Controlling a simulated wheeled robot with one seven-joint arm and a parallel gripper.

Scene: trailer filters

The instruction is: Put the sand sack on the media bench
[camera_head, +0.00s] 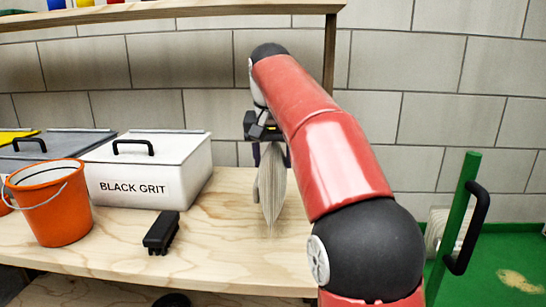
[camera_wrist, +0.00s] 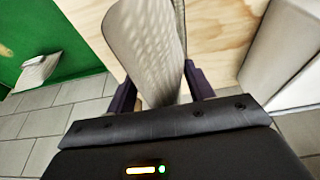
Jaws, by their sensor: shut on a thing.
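My gripper (camera_head: 270,156) is shut on a pale, thin-looking sack (camera_head: 272,190), which hangs upright below it over the wooden media bench (camera_head: 222,262). The sack's lower tip is close to the bench top; I cannot tell whether it touches. In the wrist view, the sack (camera_wrist: 146,40) runs between the two dark fingers of my gripper (camera_wrist: 162,92), with the wooden bench top (camera_wrist: 215,30) behind it. I can read no label on the sack. My red arm hides part of the bench's right side.
On the bench, a white lidded box marked BLACK GRIT (camera_head: 150,175), an orange bucket (camera_head: 50,210) and a black brush-like block (camera_head: 161,233) stand left of the sack. A shelf (camera_head: 180,11) spans above. A green cart (camera_head: 460,215) with a pale bundle stands at right.

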